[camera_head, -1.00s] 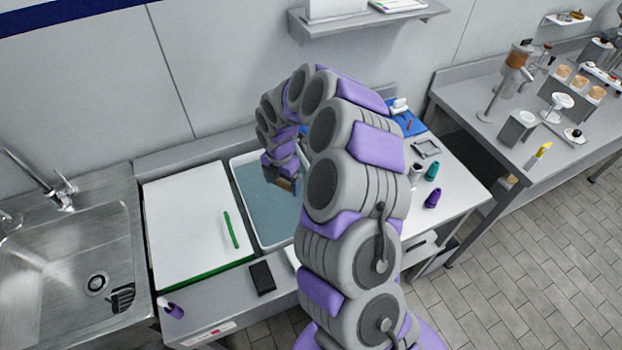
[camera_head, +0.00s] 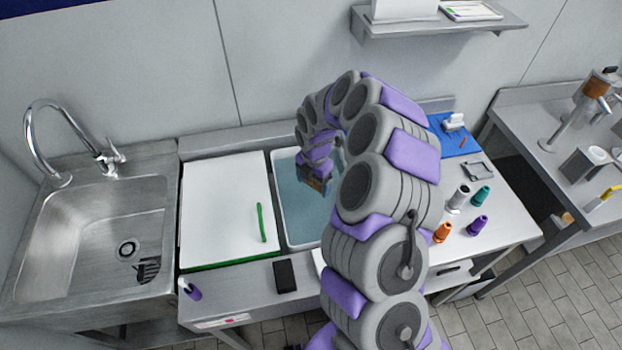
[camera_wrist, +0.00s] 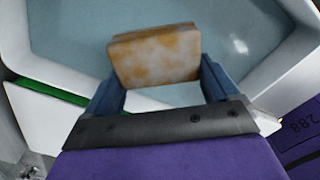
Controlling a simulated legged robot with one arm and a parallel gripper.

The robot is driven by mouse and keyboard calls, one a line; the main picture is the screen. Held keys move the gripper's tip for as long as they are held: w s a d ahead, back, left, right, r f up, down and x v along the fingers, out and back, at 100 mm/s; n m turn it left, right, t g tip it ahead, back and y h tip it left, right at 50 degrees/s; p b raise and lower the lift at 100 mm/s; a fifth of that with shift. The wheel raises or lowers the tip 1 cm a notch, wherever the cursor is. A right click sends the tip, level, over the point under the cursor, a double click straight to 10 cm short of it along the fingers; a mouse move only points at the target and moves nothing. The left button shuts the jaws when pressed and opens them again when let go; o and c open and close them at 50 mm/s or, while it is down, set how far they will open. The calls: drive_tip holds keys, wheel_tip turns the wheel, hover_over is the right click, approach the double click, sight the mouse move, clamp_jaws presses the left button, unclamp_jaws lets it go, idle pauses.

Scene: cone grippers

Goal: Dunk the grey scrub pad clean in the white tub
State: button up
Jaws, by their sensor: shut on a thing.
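The white tub (camera_head: 283,217) stands on the bench with bluish water in it; its rim and water also fill the upper wrist view (camera_wrist: 80,35). My gripper (camera_wrist: 157,75) is shut on the scrub pad (camera_wrist: 153,56), which shows orange-brown stains over a pale grey face. In the head view my gripper (camera_head: 320,178) and the pad (camera_head: 317,186) are over the tub's water area. I cannot tell whether the pad touches the water. My arm hides the tub's right part in the head view.
A white board with a green edge (camera_head: 220,215) and a green pen (camera_head: 261,222) lies left of the tub, beside a steel sink (camera_head: 85,240). A dark block (camera_head: 285,276) lies in front. Several coloured cones, one orange (camera_head: 442,232), stand to the right.

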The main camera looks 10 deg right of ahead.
drive_tip(key=shift+d+f, duration=0.15)
drive_tip(key=shift+f, duration=0.4)
drive_tip(key=shift+f+b, duration=0.45)
drive_tip(key=shift+f, duration=0.3)
drive_tip(key=shift+f+b, duration=0.8)
drive_tip(key=shift+f, duration=2.05)
drive_tip(key=shift+a+f, duration=0.25)
drive_tip(key=shift+f, duration=0.05)
drive_tip(key=shift+a, duration=0.15)
